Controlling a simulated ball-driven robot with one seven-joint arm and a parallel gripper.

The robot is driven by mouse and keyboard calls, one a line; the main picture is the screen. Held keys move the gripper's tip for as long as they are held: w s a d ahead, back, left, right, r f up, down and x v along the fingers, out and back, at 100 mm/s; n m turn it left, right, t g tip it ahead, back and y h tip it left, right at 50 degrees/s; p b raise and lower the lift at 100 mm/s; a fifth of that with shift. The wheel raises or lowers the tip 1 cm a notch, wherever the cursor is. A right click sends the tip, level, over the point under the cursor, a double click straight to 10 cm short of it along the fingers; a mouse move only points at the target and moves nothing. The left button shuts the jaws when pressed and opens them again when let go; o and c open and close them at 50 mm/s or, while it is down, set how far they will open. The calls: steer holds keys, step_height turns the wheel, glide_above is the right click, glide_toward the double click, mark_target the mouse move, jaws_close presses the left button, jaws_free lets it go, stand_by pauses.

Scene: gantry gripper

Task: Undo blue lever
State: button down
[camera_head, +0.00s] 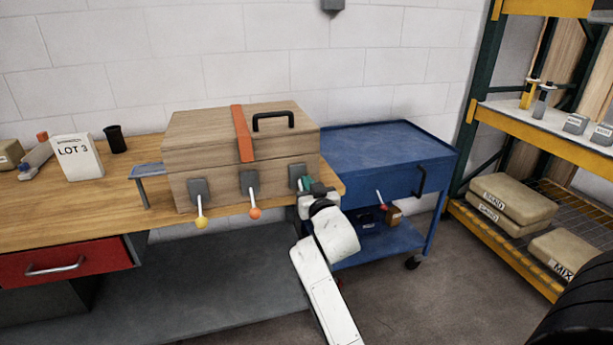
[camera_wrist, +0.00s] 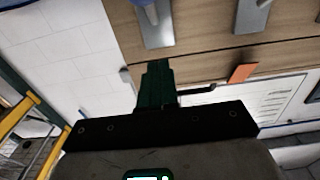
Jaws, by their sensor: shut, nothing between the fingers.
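A wooden chest (camera_head: 205,160) stands on the workbench with a row of grey lever plates on its front. The left lever has a yellow knob (camera_head: 201,223) and the middle one an orange knob (camera_head: 255,213); both hang down. The right plate (camera_head: 297,171) is partly behind my gripper (camera_head: 307,184), and its lever is hidden there. In the wrist view, that plate (camera_wrist: 157,35) carries a pale lever with a blue part (camera_wrist: 148,2) cut off at the top edge. My gripper (camera_wrist: 156,64) is shut and empty, its green fingers close to this plate; contact cannot be told.
A blue cart (camera_head: 385,150) stands right of the chest, and a yellow and green shelf rack (camera_head: 535,115) farther right. A LOT 3 sign (camera_head: 77,160) and a black cup (camera_head: 115,140) stand on the bench at left. An orange strap (camera_head: 242,135) crosses the chest lid.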

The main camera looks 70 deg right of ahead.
steer(key=b+v, duration=0.1)
steer(key=v, duration=0.5)
steer(key=shift+s+a, duration=0.3)
steer(key=shift+f, duration=0.1)
stand_by(0.5)
steer(key=s+a+f+n+g+y+p, duration=0.2)
steer(key=a+f+n+g+y, duration=0.25)
steer(key=a+f+y, duration=0.9)
steer(key=s+a+f+n+g, duration=0.2)
steer(key=s+a, duration=0.4)
steer(key=a, duration=0.3)
steer(key=s+a+f+n+g, duration=0.3)
steer(key=s+a+f, duration=0.3)
steer(key=a, duration=0.3)
steer(key=shift+s+a+f+g, duration=0.2)
steer(key=shift+s+f+g, duration=0.1)
steer(key=shift+f+g, duration=0.3)
steer(key=c, duration=1.8)
jaws_free()
